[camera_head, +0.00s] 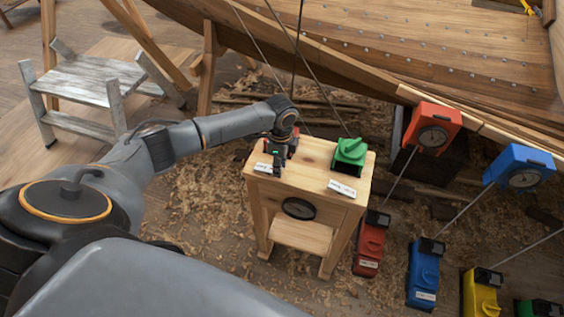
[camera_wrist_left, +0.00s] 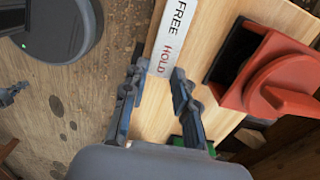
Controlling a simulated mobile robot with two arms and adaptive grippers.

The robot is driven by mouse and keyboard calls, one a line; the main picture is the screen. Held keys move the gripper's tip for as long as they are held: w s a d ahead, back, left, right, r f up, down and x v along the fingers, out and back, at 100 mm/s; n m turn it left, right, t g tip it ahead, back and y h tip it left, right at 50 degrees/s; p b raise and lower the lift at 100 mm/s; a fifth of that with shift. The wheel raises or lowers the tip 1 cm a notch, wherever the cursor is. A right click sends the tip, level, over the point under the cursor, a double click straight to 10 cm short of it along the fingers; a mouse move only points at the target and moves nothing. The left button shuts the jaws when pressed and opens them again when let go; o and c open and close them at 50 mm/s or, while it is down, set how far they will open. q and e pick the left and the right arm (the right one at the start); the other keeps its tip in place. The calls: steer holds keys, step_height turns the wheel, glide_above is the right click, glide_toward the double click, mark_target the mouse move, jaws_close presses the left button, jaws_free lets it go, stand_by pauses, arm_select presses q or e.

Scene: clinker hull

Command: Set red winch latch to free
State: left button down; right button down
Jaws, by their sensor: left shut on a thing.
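The red winch latch (camera_wrist_left: 280,78) shows at the right of the left wrist view, a rounded red body with a protruding handle (camera_wrist_left: 293,104). A white label reading FREE and HOLD (camera_wrist_left: 172,38) lies beside it on the wooden stand (camera_wrist_left: 205,55). My left gripper (camera_wrist_left: 160,75) is over the HOLD end of the label, to the left of the red body. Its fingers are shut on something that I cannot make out. In the head view the left gripper (camera_head: 278,165) hides most of the red latch. My right gripper is not in view.
A green winch (camera_head: 350,152) with its own label (camera_head: 342,189) sits on the stand's right side. Red (camera_head: 432,128) and blue (camera_head: 520,166) boxes with dials are at the right, with several coloured units on the floor. A stepped trestle (camera_head: 85,85) stands left; the planked hull is behind.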

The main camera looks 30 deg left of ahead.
arm_select(q)
steer(key=shift+s+a+r+h, duration=0.1)
steer(key=shift+a+r+h, duration=0.15)
steer(key=shift+h, duration=0.45)
steer(key=c, duration=1)
jaws_free()
steer(key=shift+c, duration=0.2)
step_height(320, 180, up, 12)
steer(key=a, duration=0.1)
steer(key=shift+s+a, duration=0.15)
steer(key=shift+a, duration=0.05)
steer(key=shift+d+f, duration=0.1)
steer(key=shift+f, duration=0.05)
